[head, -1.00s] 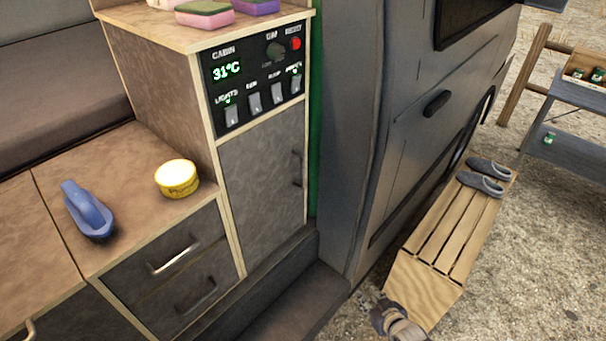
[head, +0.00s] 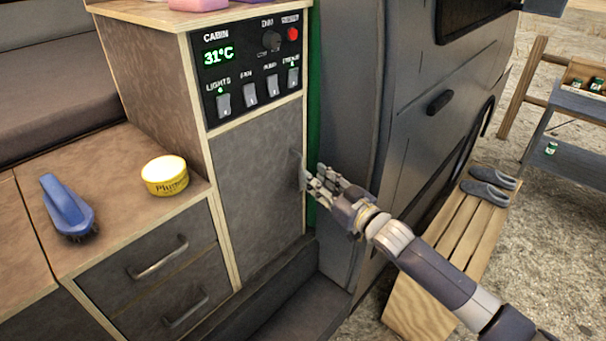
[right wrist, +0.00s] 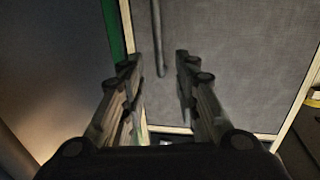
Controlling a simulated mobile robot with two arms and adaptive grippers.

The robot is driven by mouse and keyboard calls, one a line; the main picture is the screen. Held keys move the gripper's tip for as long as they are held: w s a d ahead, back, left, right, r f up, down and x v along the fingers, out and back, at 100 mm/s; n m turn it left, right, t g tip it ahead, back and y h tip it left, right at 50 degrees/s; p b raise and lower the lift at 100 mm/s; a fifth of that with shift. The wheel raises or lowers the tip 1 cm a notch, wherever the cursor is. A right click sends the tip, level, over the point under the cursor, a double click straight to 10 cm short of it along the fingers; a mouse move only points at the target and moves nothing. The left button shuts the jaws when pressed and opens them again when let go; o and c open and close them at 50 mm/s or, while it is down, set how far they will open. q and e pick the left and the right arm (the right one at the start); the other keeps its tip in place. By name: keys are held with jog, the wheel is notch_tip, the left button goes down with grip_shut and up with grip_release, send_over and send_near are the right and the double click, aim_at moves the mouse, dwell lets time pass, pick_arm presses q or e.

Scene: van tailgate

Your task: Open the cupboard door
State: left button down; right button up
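The cupboard door (head: 258,190) is a grey panel in a pale wood frame below the control panel. It looks shut. Its dark upright handle (head: 302,170) is near the door's right edge. My right gripper (head: 312,181) is at the handle in the head view. In the right wrist view the gripper (right wrist: 155,62) has its two fingers apart, with the handle (right wrist: 157,40) showing between and beyond the fingertips. The fingers do not appear closed on it. The door (right wrist: 225,60) fills much of that view. My left gripper is not in view.
The control panel (head: 250,70) is above the door. Two drawers (head: 150,260) are to its left, below a counter with a blue brush (head: 66,208) and a yellow tin (head: 165,176). The van's side (head: 410,130) and a slatted bench (head: 455,245) are to the right.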

aim_at(301, 166)
jog(key=b+x, duration=0.1)
jog(key=x, duration=0.1)
jog(key=b+x, duration=0.1)
jog(key=x, duration=0.1)
jog(key=shift+w+a+f, duration=0.15)
jog(key=shift+w+f, duration=0.05)
jog(key=shift+w, duration=0.05)
jog(key=shift+b+x, duration=0.6)
jog(key=shift+x, duration=0.2)
jog(key=shift+r, duration=0.2)
grip_shut()
